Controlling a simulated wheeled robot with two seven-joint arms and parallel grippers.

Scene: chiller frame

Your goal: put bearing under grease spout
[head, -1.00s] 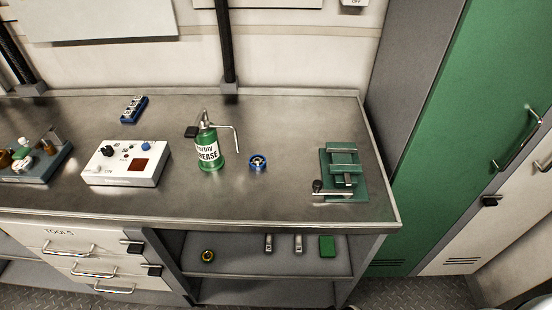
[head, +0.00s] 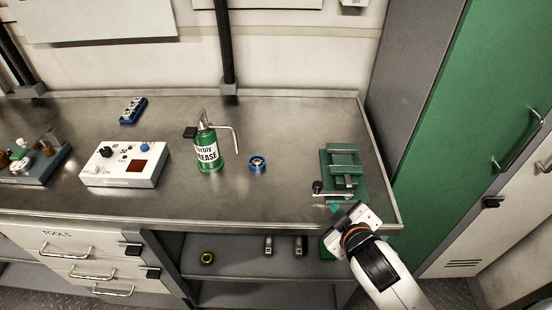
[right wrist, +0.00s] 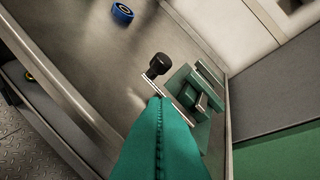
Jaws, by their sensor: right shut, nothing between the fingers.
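A small round blue part with a metallic centre, which looks like a bearing (head: 257,164), lies on the workbench just right of the grease can. The green grease can (head: 207,152) stands upright, and its thin spout (head: 235,140) reaches right and bends down just left of the blue part. The blue part also shows at the top of the right wrist view (right wrist: 122,13). My right gripper (head: 338,210) is shut and empty, with teal fingers, near the bench's front right edge by the vise crank. It is well right of the blue part. My left gripper is out of view.
A green vise (head: 344,172) with a crank stands at the bench's right end. A white control box (head: 125,163) and a blue tray (head: 133,110) are left of the can. A yellow-and-black ring (head: 207,258) lies on the shelf below. The bench between blue part and vise is clear.

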